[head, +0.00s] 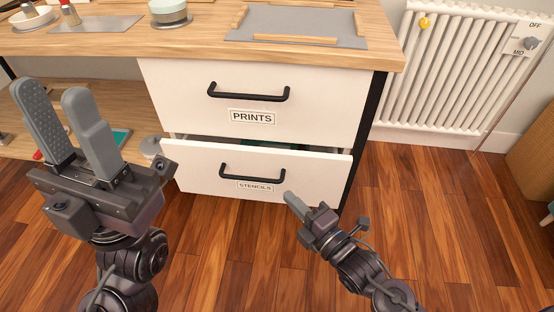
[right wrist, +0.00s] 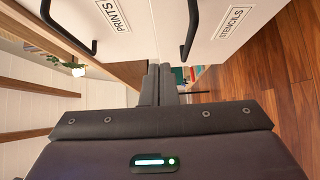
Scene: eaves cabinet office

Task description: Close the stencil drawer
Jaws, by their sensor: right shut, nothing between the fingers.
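The white stencil drawer (head: 205,172), labelled STENCILS, is the lower one and stands partly pulled out; a dark gap shows above its front, with something green inside. Its black bar handle (head: 252,178) is in the upper half of its front. My right gripper (head: 288,196) is shut and empty, its tips in front of the drawer's lower right, beside the label; I cannot tell if they touch. In the right wrist view the drawer front (right wrist: 215,22) is above the shut fingers (right wrist: 158,75). My left gripper (head: 56,92) is open and empty, at the left.
The white PRINTS drawer (head: 300,92) above is shut. The wooden desk top (head: 205,43) overhangs it, holding a grey mat (head: 295,24) with wooden strips. A white radiator (head: 450,80) stands at the right.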

